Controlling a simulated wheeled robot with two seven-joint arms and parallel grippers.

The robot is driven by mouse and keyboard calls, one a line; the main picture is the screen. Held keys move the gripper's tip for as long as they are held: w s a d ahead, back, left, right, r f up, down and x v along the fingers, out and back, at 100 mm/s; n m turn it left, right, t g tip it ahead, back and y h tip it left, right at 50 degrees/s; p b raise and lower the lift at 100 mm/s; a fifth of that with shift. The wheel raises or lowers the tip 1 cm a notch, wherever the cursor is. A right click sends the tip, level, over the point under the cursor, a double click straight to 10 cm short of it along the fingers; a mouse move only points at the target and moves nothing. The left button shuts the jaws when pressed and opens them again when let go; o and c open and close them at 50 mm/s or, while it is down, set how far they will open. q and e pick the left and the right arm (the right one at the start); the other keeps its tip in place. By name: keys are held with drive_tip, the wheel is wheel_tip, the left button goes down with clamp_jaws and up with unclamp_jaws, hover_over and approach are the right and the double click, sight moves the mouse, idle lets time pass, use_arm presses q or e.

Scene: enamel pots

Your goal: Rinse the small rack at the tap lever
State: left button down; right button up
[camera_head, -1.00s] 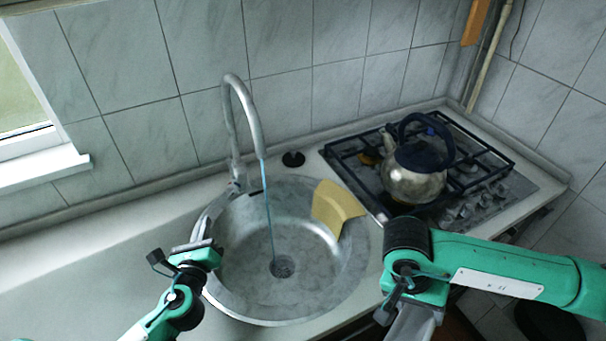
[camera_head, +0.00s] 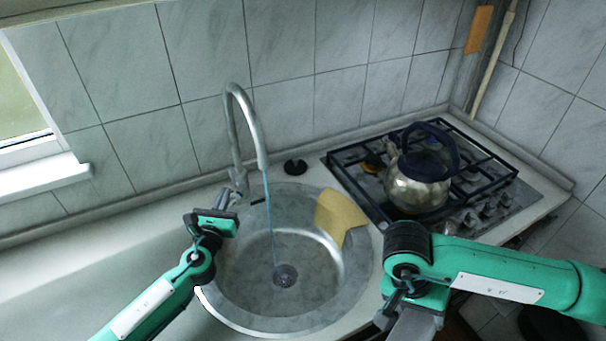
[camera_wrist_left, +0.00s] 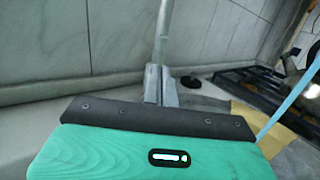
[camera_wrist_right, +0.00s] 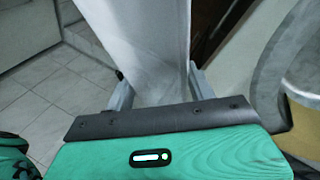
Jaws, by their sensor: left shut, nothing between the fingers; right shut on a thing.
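The tap (camera_head: 233,130) stands behind the round sink, and a thin blue stream runs from its spout to the drain. The tap lever (camera_head: 238,181) is at the tap's base. My left gripper (camera_head: 231,204) is shut and empty close to the lever; in the left wrist view its fingers (camera_wrist_left: 160,75) are together in front of the tap column. I cannot tell whether they touch it. My right gripper (camera_wrist_right: 160,80) is shut on a pale flat thing, apparently the small rack (camera_wrist_right: 145,40), outside the sink near the counter's front edge. Its full shape is hidden.
The sink (camera_head: 310,272) has a yellow cloth (camera_head: 338,212) over its back right rim. A black plug (camera_head: 295,167) lies behind it. A kettle (camera_head: 417,190) stands on the hob (camera_head: 480,208) at the right. The counter left of the sink (camera_head: 110,255) is clear.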

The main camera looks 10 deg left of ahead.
sight(233, 179)
use_arm(q)
drive_tip(key=shift+w+a+r+p, duration=0.1)
drive_tip(key=shift+w+p, duration=0.15)
drive_tip(key=shift+w, duration=0.8)
drive_tip(key=shift+w+a+r+p, duration=0.1)
drive_tip(key=shift+w+p, duration=0.1)
drive_tip(key=shift+w, duration=0.8)
